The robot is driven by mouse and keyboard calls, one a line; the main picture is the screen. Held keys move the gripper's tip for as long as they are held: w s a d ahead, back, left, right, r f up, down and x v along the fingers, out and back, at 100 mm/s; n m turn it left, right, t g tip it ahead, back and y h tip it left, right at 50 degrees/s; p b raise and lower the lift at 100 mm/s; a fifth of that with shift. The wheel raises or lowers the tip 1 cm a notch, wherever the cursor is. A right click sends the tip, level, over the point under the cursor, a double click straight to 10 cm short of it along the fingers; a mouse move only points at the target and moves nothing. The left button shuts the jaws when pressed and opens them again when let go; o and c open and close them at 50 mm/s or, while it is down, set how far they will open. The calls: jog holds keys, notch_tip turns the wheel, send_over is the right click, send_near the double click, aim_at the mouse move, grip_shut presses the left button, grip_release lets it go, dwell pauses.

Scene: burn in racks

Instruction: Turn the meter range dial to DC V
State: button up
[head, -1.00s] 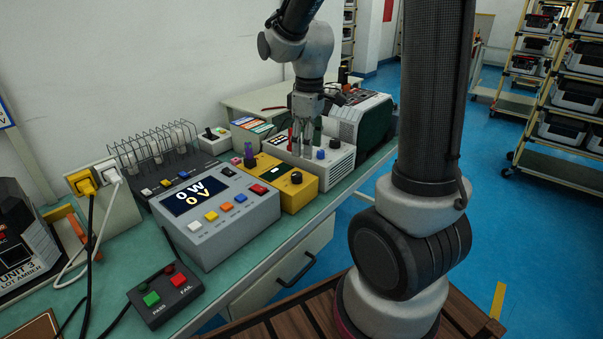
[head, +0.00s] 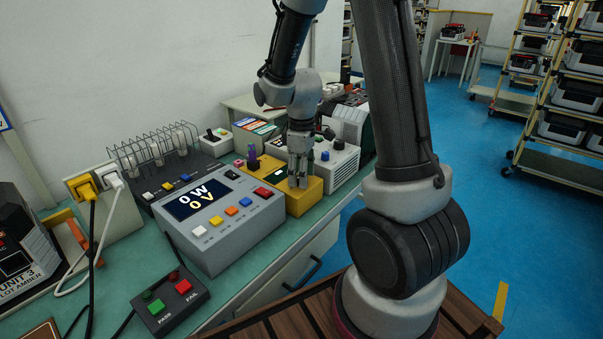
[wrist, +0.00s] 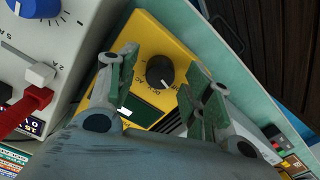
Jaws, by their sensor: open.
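The yellow meter (head: 305,202) stands on the bench between the grey console and a pale grey unit. In the wrist view its yellow face (wrist: 146,36) carries a round black range dial (wrist: 160,72) with a white pointer mark directed toward the bottom of that picture. My gripper (head: 298,180) is over the meter, pointing down. In the wrist view its open fingers (wrist: 163,62) are on either side of the dial, with gaps visible. In the head view the gripper hides the dial.
The grey console (head: 225,228) with a "0 W 0 V" display stands to the left. The pale grey unit (head: 345,160) with a blue knob stands close on the right. A purple knob (head: 252,155) rises behind the meter. A pass/fail button box (head: 170,302) lies in front.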

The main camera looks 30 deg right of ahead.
jog(key=c, duration=1.1)
jog(key=shift+o, duration=0.2)
jog(key=shift+m, duration=0.3)
jog(key=m, duration=0.9)
jog(key=o, duration=1.1)
jog(key=shift+c, duration=0.2)
